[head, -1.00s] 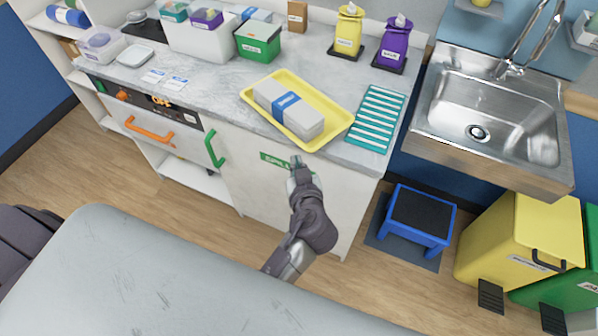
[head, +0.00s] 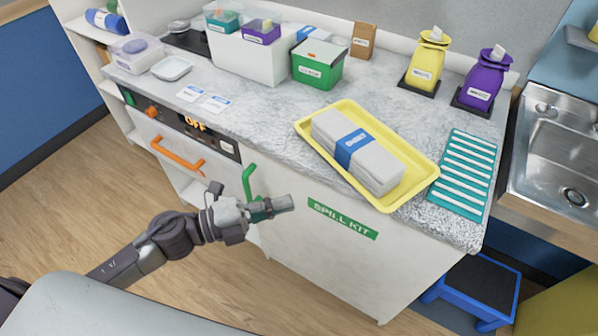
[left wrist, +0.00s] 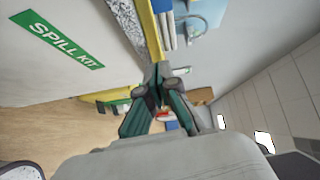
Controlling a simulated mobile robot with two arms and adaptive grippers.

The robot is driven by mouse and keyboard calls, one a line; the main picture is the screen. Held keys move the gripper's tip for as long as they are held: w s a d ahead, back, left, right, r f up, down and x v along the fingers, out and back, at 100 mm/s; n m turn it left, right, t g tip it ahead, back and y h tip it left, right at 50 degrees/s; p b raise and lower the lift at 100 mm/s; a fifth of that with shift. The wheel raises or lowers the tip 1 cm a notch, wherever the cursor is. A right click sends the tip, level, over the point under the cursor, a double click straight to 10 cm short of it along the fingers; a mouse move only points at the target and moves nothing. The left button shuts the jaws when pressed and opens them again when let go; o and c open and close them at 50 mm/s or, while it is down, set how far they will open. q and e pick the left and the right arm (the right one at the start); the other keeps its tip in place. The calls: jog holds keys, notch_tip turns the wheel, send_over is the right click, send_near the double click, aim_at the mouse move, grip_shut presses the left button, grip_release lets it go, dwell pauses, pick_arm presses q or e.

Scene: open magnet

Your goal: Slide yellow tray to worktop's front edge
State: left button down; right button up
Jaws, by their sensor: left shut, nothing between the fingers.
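The yellow tray (head: 412,190) lies on the grey marbled worktop (head: 250,106) in the head view. Its near long rim is at or close to the worktop's front edge; I cannot tell whether it overhangs. A grey bundle with a blue band (head: 352,146) lies in the tray. My left gripper (head: 288,204) is shut and empty, in front of the cabinet, below and left of the tray and apart from it. In the left wrist view, the shut fingertips (left wrist: 157,82) show below the yellow tray rim (left wrist: 150,32). My right gripper is not in view.
A teal ribbed mat (head: 464,172) lies right of the tray. A green box (head: 318,64), yellow dispenser (head: 427,62) and purple dispenser (head: 484,80) stand behind it. A green handle (head: 248,182) is beside my left gripper.

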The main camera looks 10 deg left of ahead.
pick_arm(q)
jog(key=s+m+g, duration=0.1)
jog(key=m, duration=0.1)
jog(key=p, duration=0.4)
send_near(352, 184)
jog(key=s+x, duration=0.1)
jog(key=x, duration=0.4)
jog(key=shift+w+d+g+h, duration=0.15)
jog(key=shift+w+d, duration=0.15)
jog(key=shift+w, duration=0.2)
jog(key=shift+w+d+g+h, duration=0.15)
jog(key=shift+w+d, duration=0.15)
jog(key=shift+w, duration=0.2)
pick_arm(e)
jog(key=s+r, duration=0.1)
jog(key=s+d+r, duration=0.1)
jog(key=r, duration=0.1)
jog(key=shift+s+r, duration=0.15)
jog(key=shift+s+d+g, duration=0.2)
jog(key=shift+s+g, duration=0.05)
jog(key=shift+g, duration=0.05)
